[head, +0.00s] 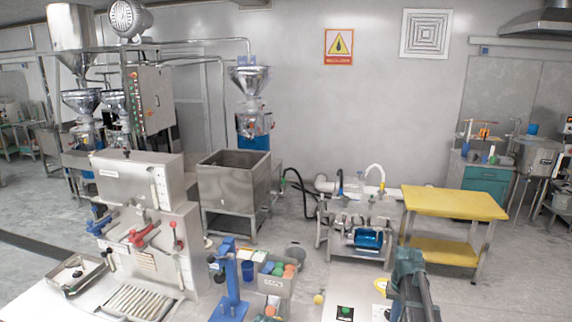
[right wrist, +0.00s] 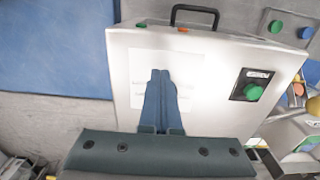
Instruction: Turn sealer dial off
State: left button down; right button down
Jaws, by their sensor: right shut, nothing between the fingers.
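A pale metal box (right wrist: 215,65) with a black handle fills the middle of the right wrist view. A green round dial (right wrist: 253,92) sits on a black plate with a small label at the box's right side. Its pointer position is too small to read. My right gripper (right wrist: 160,75) is shut and empty, its blue fingers over the box's face, left of the dial and apart from it. In the head view, my dark right arm (head: 410,283) comes in at the lower right, beside a pale panel with a green knob (head: 345,312). My left gripper is not in view.
Another grey box with a green button (right wrist: 277,27) and an orange knob (right wrist: 298,88) stand at the right in the wrist view. In the head view, a yellow-topped table (head: 455,203) and a blue stand (head: 230,285) are nearby. Open floor lies behind.

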jog(key=shift+w+d, duration=0.1)
jog(key=shift+d, duration=0.1)
dwell(0.5)
jog(key=shift+s, duration=0.4)
notch_tip(320, 180, up, 6)
jog(key=p, duration=0.6)
